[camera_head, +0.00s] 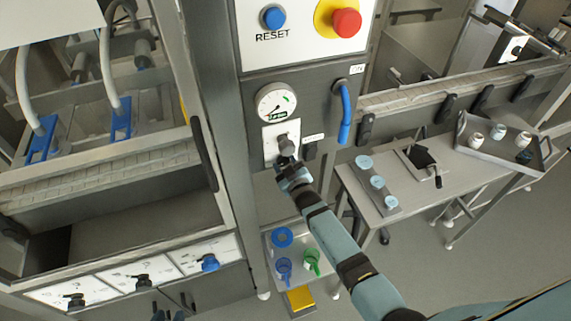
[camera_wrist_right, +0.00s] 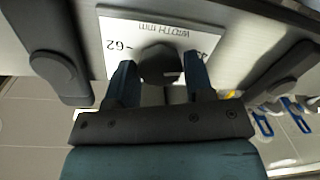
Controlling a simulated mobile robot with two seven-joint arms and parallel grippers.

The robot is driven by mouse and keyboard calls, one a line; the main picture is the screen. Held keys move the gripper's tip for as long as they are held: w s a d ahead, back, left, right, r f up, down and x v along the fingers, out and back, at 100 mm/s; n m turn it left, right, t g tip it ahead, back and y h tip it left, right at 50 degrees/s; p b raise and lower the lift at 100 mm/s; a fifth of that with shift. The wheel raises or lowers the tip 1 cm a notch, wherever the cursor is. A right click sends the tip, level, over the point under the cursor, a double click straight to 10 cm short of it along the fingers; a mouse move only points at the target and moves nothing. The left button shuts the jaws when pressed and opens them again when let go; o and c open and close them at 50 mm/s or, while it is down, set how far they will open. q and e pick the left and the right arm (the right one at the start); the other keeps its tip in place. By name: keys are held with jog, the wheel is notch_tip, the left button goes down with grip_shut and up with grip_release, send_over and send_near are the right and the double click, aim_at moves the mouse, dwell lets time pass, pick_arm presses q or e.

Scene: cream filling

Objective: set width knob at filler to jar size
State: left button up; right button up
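The filler's width knob (camera_head: 286,147) is a dark grey knob on a white plate (camera_head: 270,150) below the round gauge. The plate reads "WIDTH mm", upside down in the right wrist view, with "62" beside the knob (camera_wrist_right: 160,65). My right gripper (camera_head: 287,165) is at the knob. In the right wrist view its two fingers (camera_wrist_right: 160,82) lie on either side of the knob with no clear gap. Where the knob points is hard to tell. At the bottom edge, my left gripper (camera_head: 169,315) shows only its fingertips, apart and empty.
A blue handle (camera_head: 345,112) and a red emergency button (camera_head: 346,21) are near the knob. A side table (camera_head: 392,211) holds pale blue jars, and a tray (camera_head: 470,149) with jars stands farther right. Three knobs line the lower left panel (camera_head: 205,252).

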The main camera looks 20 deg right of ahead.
jog(key=o, duration=0.3)
jog(key=s+d, duration=0.1)
jog(key=s, duration=1.2)
jog(key=shift+s+d+r+b, duration=0.25)
jog(key=shift+s+b, duration=0.15)
jog(key=s+m+g+p, duration=0.1)
jog(key=s+g+p, duration=0.1)
jog(key=s, duration=0.8)
jog(key=s+a+r+m+g+y+p, duration=0.1)
jog(key=s+g, duration=0.3)
jog(key=s, duration=0.7)
jog(key=shift+a+r+m+g+p, duration=0.2)
jog(key=shift+r+m+g+p, duration=0.1)
jog(key=shift+p, duration=0.4)
